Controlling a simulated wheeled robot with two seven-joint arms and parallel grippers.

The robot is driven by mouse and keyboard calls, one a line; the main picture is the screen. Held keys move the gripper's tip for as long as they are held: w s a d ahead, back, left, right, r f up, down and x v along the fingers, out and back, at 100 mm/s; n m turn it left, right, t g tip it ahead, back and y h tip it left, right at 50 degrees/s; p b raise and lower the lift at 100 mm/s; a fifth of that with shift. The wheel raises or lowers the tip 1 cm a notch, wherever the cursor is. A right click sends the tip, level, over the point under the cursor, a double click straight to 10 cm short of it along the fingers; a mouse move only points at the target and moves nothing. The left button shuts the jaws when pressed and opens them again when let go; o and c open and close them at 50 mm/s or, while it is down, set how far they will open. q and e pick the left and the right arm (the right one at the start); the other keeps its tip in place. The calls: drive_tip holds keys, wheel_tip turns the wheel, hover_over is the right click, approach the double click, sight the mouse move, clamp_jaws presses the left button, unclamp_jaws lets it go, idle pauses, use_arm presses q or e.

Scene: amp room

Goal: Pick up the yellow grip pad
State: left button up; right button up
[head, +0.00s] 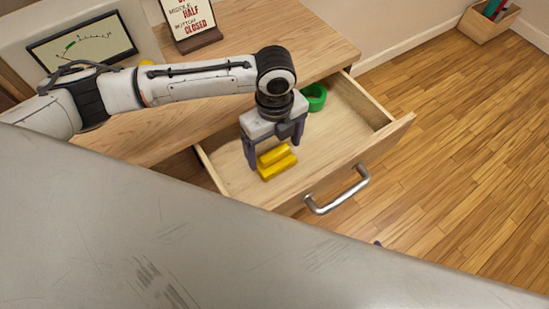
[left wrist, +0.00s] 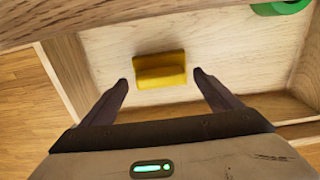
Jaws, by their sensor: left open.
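The yellow grip pad (head: 277,162) lies on the floor of an open drawer (head: 228,176), toward its front. My left gripper (head: 272,157) is above the drawer, pointing down, with its fingers apart and nothing between them that I can see held. In the left wrist view the yellow grip pad (left wrist: 160,70) shows as a stepped block just beyond and between the fingertips (left wrist: 160,82). Whether the fingers reach down beside it cannot be told. My right gripper is not in view.
A green ring (head: 315,97) lies in the back of the drawer; it also shows in the left wrist view (left wrist: 280,7). The drawer front has a metal handle (head: 337,190). A sign (head: 191,22) and a meter (head: 84,48) are at the back.

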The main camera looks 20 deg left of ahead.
sight(274, 152)
use_arm(q)
drive_tip(key=shift+f, duration=0.95)
drive_tip(key=shift+c, duration=0.2)
drive_tip(key=c, duration=1.1)
drive_tip(key=shift+r, duration=0.1)
drive_tip(key=shift+c, duration=0.2)
wheel_tip(274, 152, up, 10)
drive_tip(key=shift+f+p, duration=0.1)
drive_tip(key=shift+p, duration=0.5)
